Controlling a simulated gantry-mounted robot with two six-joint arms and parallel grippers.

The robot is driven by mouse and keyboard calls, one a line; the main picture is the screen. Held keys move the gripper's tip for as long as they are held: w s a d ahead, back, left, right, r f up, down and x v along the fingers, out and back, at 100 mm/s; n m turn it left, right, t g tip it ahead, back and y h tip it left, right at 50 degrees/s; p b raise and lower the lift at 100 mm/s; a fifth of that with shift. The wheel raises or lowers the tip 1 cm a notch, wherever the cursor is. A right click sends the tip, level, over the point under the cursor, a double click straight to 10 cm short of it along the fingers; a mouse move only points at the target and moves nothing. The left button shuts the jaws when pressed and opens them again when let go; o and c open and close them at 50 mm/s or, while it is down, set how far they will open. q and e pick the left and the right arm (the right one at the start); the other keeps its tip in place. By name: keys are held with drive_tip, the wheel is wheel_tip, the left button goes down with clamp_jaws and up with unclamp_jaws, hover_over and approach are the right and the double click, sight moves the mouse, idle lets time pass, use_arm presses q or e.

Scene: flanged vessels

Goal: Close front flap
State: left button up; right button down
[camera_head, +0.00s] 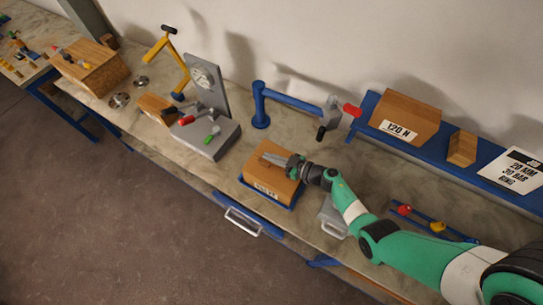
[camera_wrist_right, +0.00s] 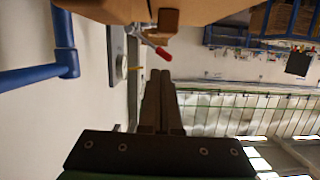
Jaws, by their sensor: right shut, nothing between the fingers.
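A brown box (camera_head: 268,184) with a paper label on its front face sits on a blue base on the workbench. My right gripper (camera_head: 266,157) is over the top of this box, shut and empty, with its fingers pointing left. In the right wrist view the shut fingers (camera_wrist_right: 158,90) show side by side, with a brown surface (camera_wrist_right: 110,8) at the top edge. I cannot tell which part is the front flap, or whether my fingers touch the box. My left gripper is not in view.
A blue post (camera_head: 260,106) with a jointed arm stands behind the box. A grey stand (camera_head: 212,138) with coloured handles is to the left. A blue shelf (camera_head: 363,115) carries more boxes at the right. A silver handle (camera_head: 243,222) hangs at the bench's front edge.

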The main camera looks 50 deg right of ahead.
use_arm(q)
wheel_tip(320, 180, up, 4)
drive_tip(key=shift+p, duration=1.25)
use_arm(e)
drive_tip(key=v, duration=1)
drive_tip(key=shift+w+a+r, duration=0.1)
drive_tip(key=shift+a, duration=0.1)
